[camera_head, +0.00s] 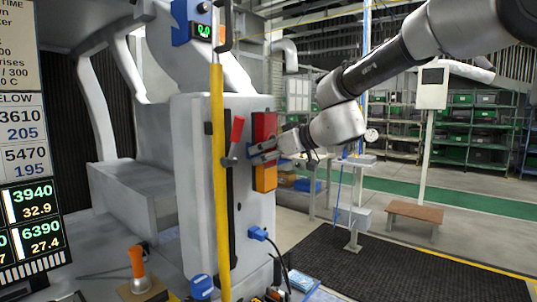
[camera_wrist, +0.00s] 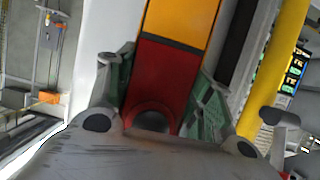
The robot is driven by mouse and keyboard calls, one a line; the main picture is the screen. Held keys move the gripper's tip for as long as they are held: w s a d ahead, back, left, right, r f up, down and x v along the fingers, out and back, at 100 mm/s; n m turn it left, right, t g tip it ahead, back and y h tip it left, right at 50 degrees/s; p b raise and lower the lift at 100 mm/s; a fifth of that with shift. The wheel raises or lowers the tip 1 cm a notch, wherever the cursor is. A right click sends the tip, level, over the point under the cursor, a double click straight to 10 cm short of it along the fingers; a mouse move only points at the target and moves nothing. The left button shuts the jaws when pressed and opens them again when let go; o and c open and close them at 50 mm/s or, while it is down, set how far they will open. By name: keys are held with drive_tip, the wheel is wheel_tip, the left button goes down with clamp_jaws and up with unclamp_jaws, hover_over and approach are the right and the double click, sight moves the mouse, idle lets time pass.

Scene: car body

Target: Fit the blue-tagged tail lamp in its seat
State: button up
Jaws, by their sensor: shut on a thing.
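The tail lamp (camera_head: 264,127), red above and orange below, stands upright against the rear corner of the grey car body (camera_head: 190,150). My gripper (camera_head: 263,153) reaches in from the right and is shut on the lamp near its middle. In the wrist view the lamp (camera_wrist: 168,75) runs between the two green-padded fingers (camera_wrist: 160,92), with its orange part farther off. I cannot see a blue tag on the lamp. Its back and the seat are hidden, so I cannot tell whether it is flush or slightly apart from the body.
A yellow pole (camera_head: 218,180) stands just left of the lamp, with a red-handled clamp (camera_head: 235,138) beside it. A blue plug (camera_head: 258,233) with a cable is below. A screwdriver-like orange tool (camera_head: 137,262) is at lower left.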

drive_tip(key=shift+w+a, duration=0.35)
drive_tip(key=shift+a, duration=0.1)
drive_tip(key=o, duration=1.5)
drive_tip(key=v, duration=1.2)
drive_tip(key=shift+r, duration=0.1)
